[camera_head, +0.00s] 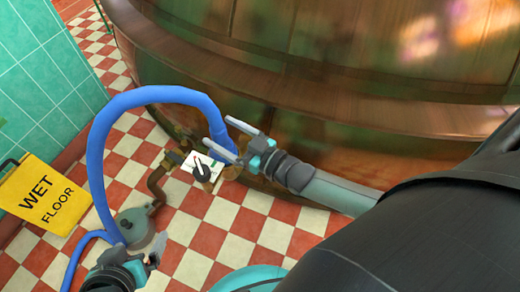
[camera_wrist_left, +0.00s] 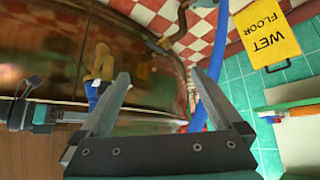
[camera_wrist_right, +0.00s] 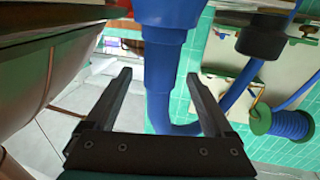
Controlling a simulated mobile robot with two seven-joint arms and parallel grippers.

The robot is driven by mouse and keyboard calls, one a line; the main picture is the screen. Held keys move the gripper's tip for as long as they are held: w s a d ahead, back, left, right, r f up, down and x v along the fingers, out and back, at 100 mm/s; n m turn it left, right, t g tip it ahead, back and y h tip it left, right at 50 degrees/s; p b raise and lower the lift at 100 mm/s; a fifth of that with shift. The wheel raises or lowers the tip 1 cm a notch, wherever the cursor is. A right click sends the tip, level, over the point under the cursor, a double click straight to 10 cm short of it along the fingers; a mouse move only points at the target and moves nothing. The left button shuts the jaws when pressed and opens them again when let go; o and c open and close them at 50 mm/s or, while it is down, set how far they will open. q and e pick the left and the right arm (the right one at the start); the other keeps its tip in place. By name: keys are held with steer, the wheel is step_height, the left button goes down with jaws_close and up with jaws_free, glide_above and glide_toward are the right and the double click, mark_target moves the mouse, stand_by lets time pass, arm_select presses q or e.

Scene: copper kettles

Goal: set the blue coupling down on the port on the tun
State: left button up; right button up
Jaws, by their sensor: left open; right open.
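The blue coupling (camera_head: 220,134) is at the end of the arched blue hose (camera_head: 100,140), beside the copper tun (camera_head: 330,110). My right gripper (camera_head: 231,141) is open, its fingers reaching either side of the coupling. In the right wrist view the coupling (camera_wrist_right: 163,60) stands between the open fingers (camera_wrist_right: 158,95), with a visible gap on each side. The port on the tun is mostly hidden below the coupling and gripper; I cannot tell whether they touch. My left gripper (camera_wrist_left: 160,85) is open and empty, near the hose's lower end.
A grey pump-like body (camera_head: 133,226) stands at the lower left with a brass pipe (camera_head: 156,185). A white plate with a black handle (camera_head: 203,171) is left of my right gripper. A yellow wet-floor sign (camera_head: 45,195) stands by the green tiled wall. Checkered floor lies between.

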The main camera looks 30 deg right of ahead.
steer(key=p+v, duration=0.2)
steer(key=v, duration=0.3)
steer(key=shift+s+d+r, duration=0.1)
steer(key=shift+s+d, duration=0.05)
steer(key=shift+s, duration=0.2)
arm_select(q)
steer(key=shift+s+a+f+g+y+p, duration=0.75)
steer(key=shift+s+a+f+g, duration=0.8)
steer(key=shift+a+f+g, duration=0.2)
arm_select(e)
steer(key=shift+v, duration=2.3)
arm_select(q)
steer(key=shift+d, duration=0.1)
